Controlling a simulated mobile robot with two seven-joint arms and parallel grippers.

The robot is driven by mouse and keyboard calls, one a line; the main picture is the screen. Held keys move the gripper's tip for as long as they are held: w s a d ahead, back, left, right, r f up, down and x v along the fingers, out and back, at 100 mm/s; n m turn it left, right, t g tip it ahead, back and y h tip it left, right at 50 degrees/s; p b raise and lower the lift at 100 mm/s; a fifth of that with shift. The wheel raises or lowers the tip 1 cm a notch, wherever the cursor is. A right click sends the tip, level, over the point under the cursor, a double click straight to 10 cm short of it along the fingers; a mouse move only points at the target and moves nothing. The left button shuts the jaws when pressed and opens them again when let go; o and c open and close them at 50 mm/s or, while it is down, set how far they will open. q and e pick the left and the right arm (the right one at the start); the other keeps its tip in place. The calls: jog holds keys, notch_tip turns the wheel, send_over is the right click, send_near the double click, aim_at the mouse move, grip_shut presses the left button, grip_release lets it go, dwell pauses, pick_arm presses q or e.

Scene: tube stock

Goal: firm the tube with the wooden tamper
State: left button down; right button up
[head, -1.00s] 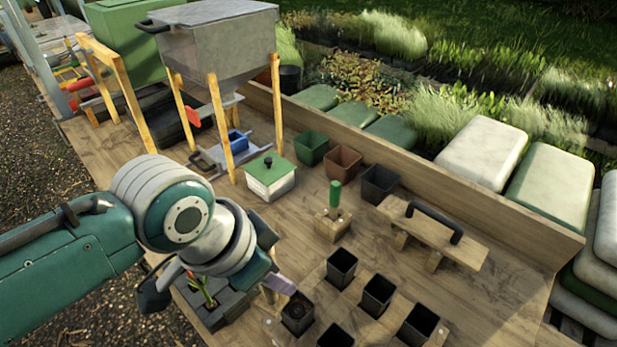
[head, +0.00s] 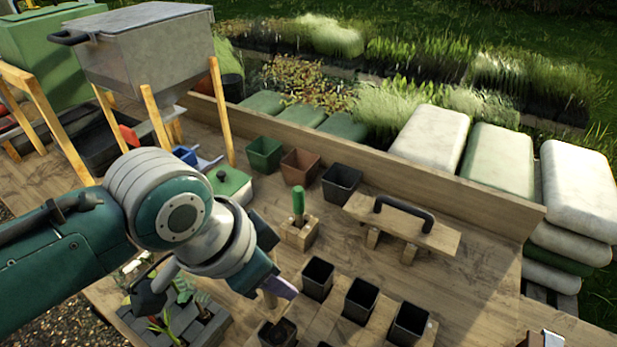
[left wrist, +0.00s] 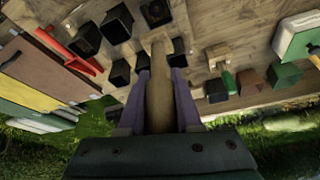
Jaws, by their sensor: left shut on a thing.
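My left gripper (head: 271,287) is shut on the wooden tamper (left wrist: 158,92). In the left wrist view the tamper is a pale rod between the purple fingers (left wrist: 184,100). In the head view only a short piece of the tamper (head: 270,299) shows below the gripper. A black square tube with dark soil (head: 278,332) stands at the bottom edge of the head view, just below the tamper in the picture. The tamper appears above the bench; its exact height over the tube is unclear. My right gripper is not in view.
Empty black tubes (head: 318,278) stand close to the right. A wooden block with a green-handled tool (head: 298,207) and a wooden board with a black handle (head: 402,226) are behind. A grey tray of seedlings (head: 207,322) is left of the tube.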

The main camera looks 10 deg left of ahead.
aim_at(279, 300)
pick_arm(q)
jog(key=shift+f+b, duration=1.55)
jog(key=shift+f, duration=0.15)
jog(key=shift+f+b, duration=0.75)
jog(key=shift+f, duration=0.45)
jog(key=shift+f, duration=0.2)
jog(key=shift+f+b, duration=0.35)
jog(key=shift+f, duration=0.2)
jog(key=shift+f, duration=0.15)
jog(key=shift+f+b, duration=0.65)
jog(key=shift+f, duration=0.1)
jog(key=shift+f, duration=0.7)
dwell(1.4)
